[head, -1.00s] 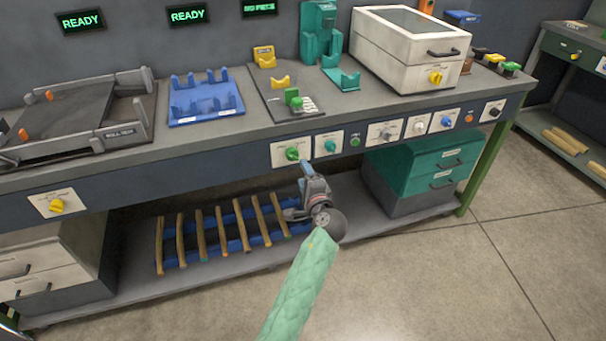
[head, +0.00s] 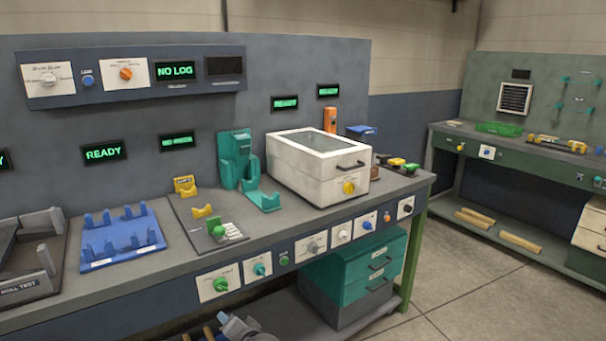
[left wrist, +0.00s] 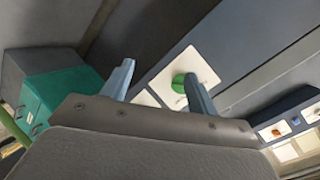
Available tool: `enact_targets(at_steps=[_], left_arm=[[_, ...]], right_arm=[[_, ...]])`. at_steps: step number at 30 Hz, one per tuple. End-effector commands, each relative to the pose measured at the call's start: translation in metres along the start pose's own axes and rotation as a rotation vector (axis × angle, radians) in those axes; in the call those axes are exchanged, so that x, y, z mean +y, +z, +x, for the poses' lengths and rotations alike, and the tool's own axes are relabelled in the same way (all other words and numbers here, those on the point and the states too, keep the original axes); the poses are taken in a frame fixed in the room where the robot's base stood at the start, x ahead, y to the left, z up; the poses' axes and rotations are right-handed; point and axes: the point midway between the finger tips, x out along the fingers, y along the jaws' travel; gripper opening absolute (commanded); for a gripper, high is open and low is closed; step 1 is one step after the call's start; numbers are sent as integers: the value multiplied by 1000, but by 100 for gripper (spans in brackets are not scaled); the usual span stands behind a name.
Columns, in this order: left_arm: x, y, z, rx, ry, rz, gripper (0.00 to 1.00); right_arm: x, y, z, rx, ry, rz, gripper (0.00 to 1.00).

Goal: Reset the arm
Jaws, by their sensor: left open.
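My left gripper (left wrist: 159,70) shows in the left wrist view with its two grey-blue fingers apart and nothing between them. Past the fingers, a green knob (left wrist: 180,84) on a white plate shows close to the right finger; I see no contact. My right gripper is in neither view.
The bench (head: 285,228) carries a blue rack (head: 122,240), a teal stand (head: 236,160) and a white lidded box (head: 318,172). Teal drawers (head: 355,275) stand under it. A second bench (head: 520,160) is at the right, with open floor (head: 455,285) between.

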Motion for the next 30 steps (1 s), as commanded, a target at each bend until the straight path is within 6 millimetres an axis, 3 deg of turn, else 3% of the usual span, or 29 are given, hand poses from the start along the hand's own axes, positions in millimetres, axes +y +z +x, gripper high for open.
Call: enact_targets(at_steps=[4, 8, 12, 21, 30], left_arm=[[4, 8, -24, -36, 200, -212, 59], [18, 29, -59, -89, 406, -345, 59], [34, 62, -112, -155, 634, -427, 59], [48, 137, -212, -247, 927, -423, 59], [56, 221, -270, -384, 989, -365, 59]], right_arm=[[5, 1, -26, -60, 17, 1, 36], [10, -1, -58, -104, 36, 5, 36], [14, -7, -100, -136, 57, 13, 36], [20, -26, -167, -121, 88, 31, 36], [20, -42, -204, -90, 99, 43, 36]])
